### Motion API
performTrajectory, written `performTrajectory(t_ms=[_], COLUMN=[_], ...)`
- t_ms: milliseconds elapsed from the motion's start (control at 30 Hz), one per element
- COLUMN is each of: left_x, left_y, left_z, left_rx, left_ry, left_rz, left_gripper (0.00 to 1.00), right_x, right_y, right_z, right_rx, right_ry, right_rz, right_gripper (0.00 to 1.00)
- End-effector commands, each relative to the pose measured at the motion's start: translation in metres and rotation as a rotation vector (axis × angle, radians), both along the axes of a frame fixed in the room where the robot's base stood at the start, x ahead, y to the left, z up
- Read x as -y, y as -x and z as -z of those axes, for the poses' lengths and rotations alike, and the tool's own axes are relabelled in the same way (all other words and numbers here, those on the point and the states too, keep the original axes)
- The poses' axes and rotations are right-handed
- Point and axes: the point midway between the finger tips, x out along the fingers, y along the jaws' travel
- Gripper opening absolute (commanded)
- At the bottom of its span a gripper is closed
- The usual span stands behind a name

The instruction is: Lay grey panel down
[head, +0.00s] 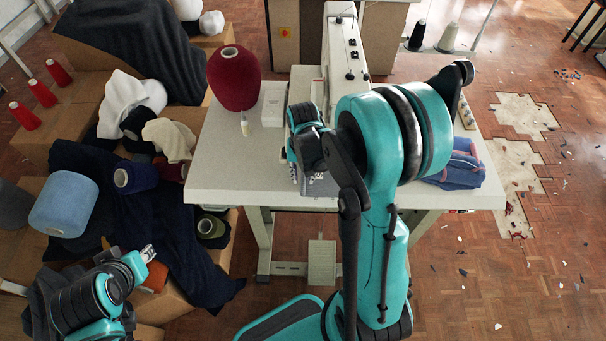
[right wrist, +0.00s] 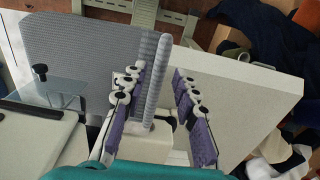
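Grey knit panel (head: 321,187) shows in part on the white table's front edge, mostly hidden by my right arm. In the right wrist view a broad grey knit piece (right wrist: 85,45) lies at the upper left, and a narrow upright grey strip (right wrist: 158,75) stands between my right fingers; whether they are one panel I cannot tell. My right gripper (right wrist: 163,85) has its fingers parted, with gaps visible beside the strip. In the head view it is low over the table (head: 299,172), partly hidden. My left gripper (head: 148,254) is at the lower left, away from the table; its fingers are too small to read.
The sewing machine (head: 345,45) stands at the table's back. A dark red cone (head: 233,78) and a small bottle (head: 244,124) are on the table (head: 225,170) at left. Folded blue cloth (head: 460,165) lies at right. Boxes with yarn and cloth crowd the left side.

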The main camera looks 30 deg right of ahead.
Motion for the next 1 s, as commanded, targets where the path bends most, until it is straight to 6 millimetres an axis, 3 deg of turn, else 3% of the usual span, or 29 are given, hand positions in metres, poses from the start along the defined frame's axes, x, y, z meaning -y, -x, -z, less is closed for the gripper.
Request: performTrajectory(t_ms=[1000], left_x=[0.000], left_y=[0.000], left_z=[0.012], left_rx=[0.000], left_ry=[0.000], left_rz=[0.000], left_gripper=[0.29], right_x=[0.000], right_y=[0.000], right_z=[0.017], right_rx=[0.000], right_ry=[0.000], right_rz=[0.000], right_gripper=[0.29])
